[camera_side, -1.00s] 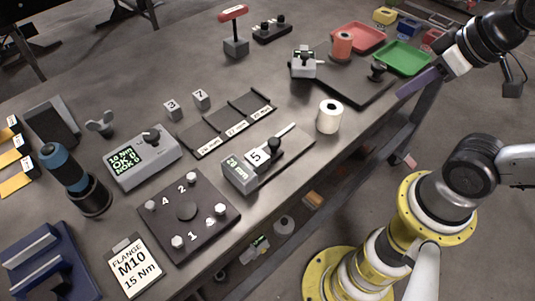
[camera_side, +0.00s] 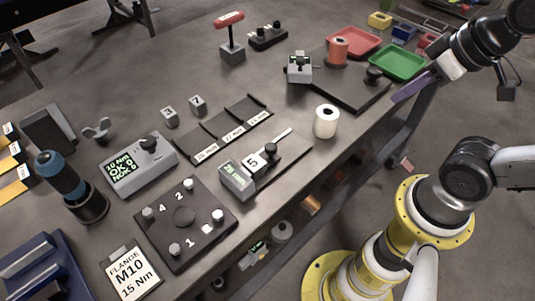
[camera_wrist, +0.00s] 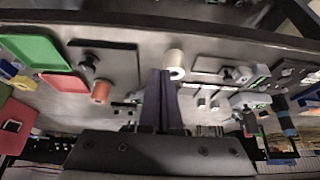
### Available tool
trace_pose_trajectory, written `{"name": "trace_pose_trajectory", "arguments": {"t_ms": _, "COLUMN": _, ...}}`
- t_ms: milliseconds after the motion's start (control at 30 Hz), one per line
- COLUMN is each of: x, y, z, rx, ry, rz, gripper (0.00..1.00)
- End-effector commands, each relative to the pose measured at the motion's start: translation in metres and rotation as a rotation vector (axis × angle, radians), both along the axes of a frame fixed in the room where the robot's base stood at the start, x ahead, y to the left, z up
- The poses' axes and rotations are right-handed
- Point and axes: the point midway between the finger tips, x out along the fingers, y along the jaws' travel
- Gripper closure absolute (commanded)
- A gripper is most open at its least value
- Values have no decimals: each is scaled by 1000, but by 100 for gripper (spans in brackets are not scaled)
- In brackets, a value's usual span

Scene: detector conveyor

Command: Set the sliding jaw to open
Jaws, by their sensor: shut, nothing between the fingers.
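The gauge (camera_side: 236,184) has a grey body with a small lit display that seems to read 28 mm. Beside the display is a block marked 5 (camera_side: 252,162). A dark upright knob (camera_side: 270,152), seemingly on the sliding jaw, stands against this block, and a pale rail (camera_side: 284,136) runs on to the upper right. I cannot tell any gap between block and jaw. In the wrist view the fingers (camera_wrist: 161,74) lie together.
A white roll (camera_side: 326,121) stands right of the gauge. A four-bolt plate (camera_side: 205,238) lies left and in front of it. Labelled slots (camera_side: 231,125) lie behind. A dark board (camera_side: 350,88) with an orange spool and red (camera_side: 368,38) and green (camera_side: 400,62) trays are at upper right.

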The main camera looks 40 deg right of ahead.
Motion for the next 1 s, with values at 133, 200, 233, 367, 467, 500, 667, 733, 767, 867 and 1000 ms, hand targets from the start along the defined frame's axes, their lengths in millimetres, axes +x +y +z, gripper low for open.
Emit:
{"name": "trace_pose_trajectory", "arguments": {"t_ms": 133, "x": 0, "y": 0, "z": 0, "rx": 0, "ry": 0, "rz": 0, "gripper": 100}}
{"name": "trace_pose_trajectory", "arguments": {"t_ms": 200, "x": 0, "y": 0, "z": 0, "rx": 0, "ry": 0, "rz": 0, "gripper": 98}}
{"name": "trace_pose_trajectory", "arguments": {"t_ms": 233, "x": 0, "y": 0, "z": 0, "rx": 0, "ry": 0, "rz": 1, "gripper": 93}}
{"name": "trace_pose_trajectory", "arguments": {"t_ms": 367, "x": -4, "y": 0, "z": 0, "rx": -19, "ry": 23, "rz": 37, "gripper": 69}}
{"name": "trace_pose_trajectory", "arguments": {"t_ms": 467, "x": 1, "y": 0, "z": 19, "rx": -45, "ry": 28, "rz": 89, "gripper": 51}}
{"name": "trace_pose_trajectory", "arguments": {"t_ms": 500, "x": 5, "y": 2, "z": 27, "rx": -56, "ry": 41, "rz": 120, "gripper": 44}}
{"name": "trace_pose_trajectory", "arguments": {"t_ms": 667, "x": 34, "y": 17, "z": 57, "rx": -95, "ry": 113, "rz": 281, "gripper": 39}}
{"name": "trace_pose_trajectory", "arguments": {"t_ms": 733, "x": 50, "y": 28, "z": 68, "rx": -112, "ry": 149, "rz": 359, "gripper": 39}}
{"name": "trace_pose_trajectory", "arguments": {"t_ms": 767, "x": 57, "y": 33, "z": 71, "rx": -118, "ry": 166, "rz": 395, "gripper": 39}}
{"name": "trace_pose_trajectory", "arguments": {"t_ms": 867, "x": 83, "y": 57, "z": 80, "rx": -141, "ry": 225, "rz": 518, "gripper": 39}}
{"name": "trace_pose_trajectory", "arguments": {"t_ms": 1000, "x": 117, "y": 100, "z": 81, "rx": -174, "ry": 308, "rz": 686, "gripper": 39}}
